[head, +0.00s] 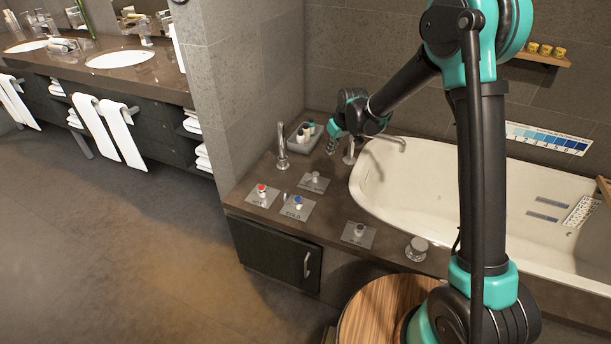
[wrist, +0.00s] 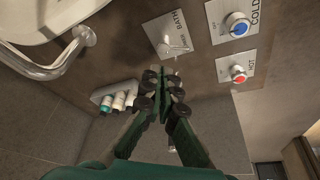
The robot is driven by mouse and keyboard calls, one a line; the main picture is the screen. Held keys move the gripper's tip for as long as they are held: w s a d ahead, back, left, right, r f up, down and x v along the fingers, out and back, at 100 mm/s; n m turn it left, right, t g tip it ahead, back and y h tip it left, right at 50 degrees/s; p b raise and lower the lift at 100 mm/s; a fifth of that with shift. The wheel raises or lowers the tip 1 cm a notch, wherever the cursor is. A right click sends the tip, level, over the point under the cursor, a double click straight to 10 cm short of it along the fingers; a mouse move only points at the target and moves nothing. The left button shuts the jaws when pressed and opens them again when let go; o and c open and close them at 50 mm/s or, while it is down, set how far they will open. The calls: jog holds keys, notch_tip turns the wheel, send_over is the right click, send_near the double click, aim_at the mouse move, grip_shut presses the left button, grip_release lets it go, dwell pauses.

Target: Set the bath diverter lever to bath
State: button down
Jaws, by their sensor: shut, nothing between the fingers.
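The diverter plate (head: 314,182) lies on the brown bath deck, left of the tub, with a small metal lever (head: 315,175) on it. In the wrist view the plate (wrist: 156,32) reads BATH at one end; the other label is partly covered by the silvery lever (wrist: 178,45). Which label the lever points to is hard to tell. My gripper (head: 333,146) is above the deck, behind the plate in the head view. In the wrist view my gripper (wrist: 163,76) is shut and empty, its fingertips just below the plate in the picture, apparently apart from the lever.
A red hot knob (head: 262,190) and a blue cold knob (head: 298,201) stand close to the plate. A chrome spout (head: 385,139) reaches over the white tub (head: 400,200). A grey tray of bottles (head: 303,140) and a chrome upright fixture (head: 282,147) stand behind.

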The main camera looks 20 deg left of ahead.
jog(key=a+f+n, duration=0.2)
jog(key=a+f, duration=0.4)
jog(key=a, duration=0.5)
jog(key=shift+w+a+g, duration=0.15)
jog(key=shift+g, duration=0.15)
jog(key=shift+f, duration=0.15)
jog(key=x, duration=1)
jog(key=shift+a, duration=0.15)
jog(key=shift+s+d+f, duration=0.1)
jog(key=shift+s+d, duration=0.25)
jog(key=shift+d, duration=0.2)
jog(key=shift+s+d+f, duration=0.1)
jog(key=shift+s+d, duration=0.2)
jog(key=shift+d, duration=0.3)
jog(key=shift+s+d+f, duration=0.1)
jog(key=shift+s+d, duration=0.25)
jog(key=shift+d, duration=0.15)
